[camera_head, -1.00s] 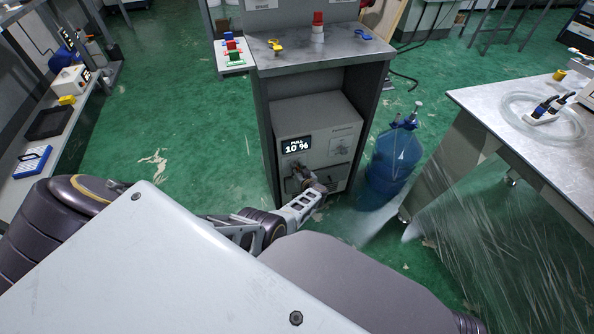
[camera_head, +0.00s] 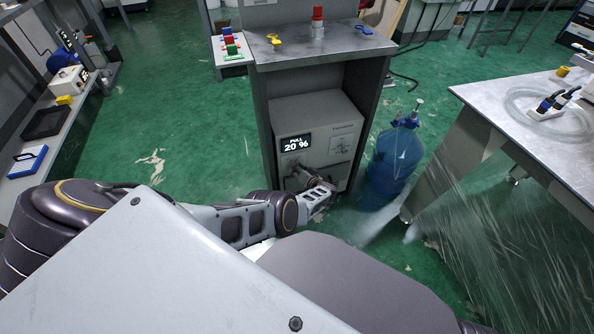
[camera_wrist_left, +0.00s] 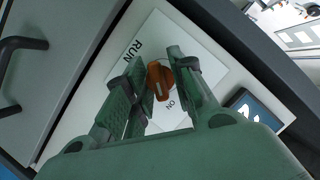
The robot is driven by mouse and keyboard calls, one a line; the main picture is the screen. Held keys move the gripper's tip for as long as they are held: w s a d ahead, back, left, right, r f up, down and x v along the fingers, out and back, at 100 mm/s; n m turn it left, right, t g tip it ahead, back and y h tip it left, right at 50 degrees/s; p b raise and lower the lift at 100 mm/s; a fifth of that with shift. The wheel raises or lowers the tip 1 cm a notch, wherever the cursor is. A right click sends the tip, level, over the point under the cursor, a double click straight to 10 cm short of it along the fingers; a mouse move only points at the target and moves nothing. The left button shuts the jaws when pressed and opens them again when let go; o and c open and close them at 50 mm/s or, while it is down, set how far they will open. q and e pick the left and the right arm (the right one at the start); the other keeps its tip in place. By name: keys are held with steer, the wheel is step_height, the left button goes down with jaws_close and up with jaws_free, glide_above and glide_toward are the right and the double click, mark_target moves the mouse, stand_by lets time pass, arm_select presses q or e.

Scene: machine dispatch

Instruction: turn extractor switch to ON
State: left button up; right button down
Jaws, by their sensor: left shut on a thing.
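The extractor is a grey box (camera_head: 318,118) inside the open cabinet, with a dark display (camera_head: 296,143) reading "PULL 20 %". Its orange switch knob (camera_wrist_left: 160,80) sits on a white plate (camera_wrist_left: 190,45) in the left wrist view. The words "RUN" and "ON" are printed on the panel there. My left gripper (camera_wrist_left: 160,83) is shut on the knob, with one green finger on each side. In the head view my left gripper (camera_head: 296,178) is at the extractor's lower front, and the arm hides the knob there. My right gripper is not in view.
The cabinet's metal top (camera_head: 335,50) holds a red-capped container (camera_head: 317,20) and small coloured items. A blue gas bottle (camera_head: 395,160) stands right of the cabinet. A table (camera_head: 500,110) is further right, and a shelf bench (camera_head: 60,125) is at the left.

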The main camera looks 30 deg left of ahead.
arm_select(q)
steer(key=shift+d+f, duration=0.1)
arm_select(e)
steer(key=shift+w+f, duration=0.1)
arm_select(q)
steer(key=o, duration=0.7)
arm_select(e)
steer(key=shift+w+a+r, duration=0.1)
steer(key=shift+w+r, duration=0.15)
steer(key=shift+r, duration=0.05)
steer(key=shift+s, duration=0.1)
arm_select(q)
steer(key=shift+n+t+h+p, duration=0.5)
steer(key=shift+n+h+p, duration=0.1)
steer(key=shift+n+p, duration=0.65)
steer(key=shift+s+n+t+h, duration=0.1)
steer(key=shift+n+t+h, duration=0.3)
steer(key=shift+n, duration=0.45)
steer(key=shift+a+n+t+h, duration=0.2)
steer(key=shift+n+t+h, duration=0.2)
steer(key=shift+n, duration=0.4)
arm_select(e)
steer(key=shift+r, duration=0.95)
